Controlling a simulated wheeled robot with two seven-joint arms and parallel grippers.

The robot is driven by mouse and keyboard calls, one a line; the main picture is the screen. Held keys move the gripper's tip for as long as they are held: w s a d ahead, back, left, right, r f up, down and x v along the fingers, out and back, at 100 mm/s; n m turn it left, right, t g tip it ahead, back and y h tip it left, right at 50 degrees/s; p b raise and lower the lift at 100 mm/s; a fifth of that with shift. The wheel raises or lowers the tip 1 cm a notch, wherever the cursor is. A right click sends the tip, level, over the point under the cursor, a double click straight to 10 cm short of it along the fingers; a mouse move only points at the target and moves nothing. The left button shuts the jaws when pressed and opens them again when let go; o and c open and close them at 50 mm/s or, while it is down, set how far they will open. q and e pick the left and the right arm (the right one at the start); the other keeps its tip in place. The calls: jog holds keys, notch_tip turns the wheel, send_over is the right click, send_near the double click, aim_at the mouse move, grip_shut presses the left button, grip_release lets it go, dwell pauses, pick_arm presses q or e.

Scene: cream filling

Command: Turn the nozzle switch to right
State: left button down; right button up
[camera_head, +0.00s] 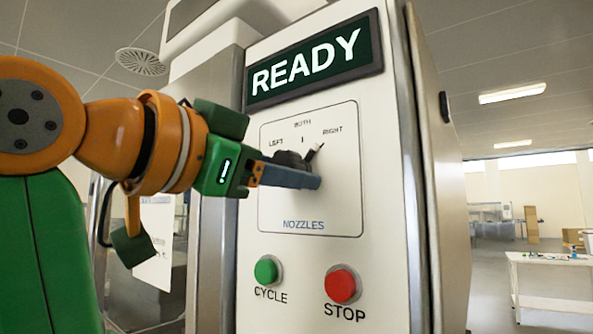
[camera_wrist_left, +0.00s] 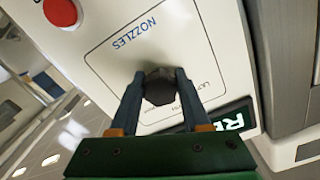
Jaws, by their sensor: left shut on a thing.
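The nozzle switch (camera_head: 293,160) is a dark knob on the white panel, under the labels LEFT, BOTH and RIGHT. Its white-marked pointer (camera_head: 314,152) tilts up and right, toward the RIGHT label. My left gripper (camera_head: 312,180) comes in from the left and is shut on the knob, its fingers covering part of it. In the left wrist view the dark knob (camera_wrist_left: 159,86) sits between the two fingertips (camera_wrist_left: 158,88) of the left gripper. My right gripper is not in view.
A green CYCLE button (camera_head: 266,270) and a red STOP button (camera_head: 342,285) are below the switch. A READY display (camera_head: 315,61) is above it. A white table (camera_head: 540,268) stands far off at the right. The space in front of the lower panel is clear.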

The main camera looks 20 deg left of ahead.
pick_arm(q)
jog(key=shift+r+m, duration=0.15)
jog(key=shift+m, duration=0.55)
jog(key=shift+c, duration=1.8)
grip_release()
jog(key=shift+s+a, duration=0.1)
jog(key=shift+s, duration=0.15)
jog(key=b+v, duration=0.2)
jog(key=v, duration=0.4)
jog(key=shift+s, duration=0.4)
jog(key=shift+w, duration=0.2)
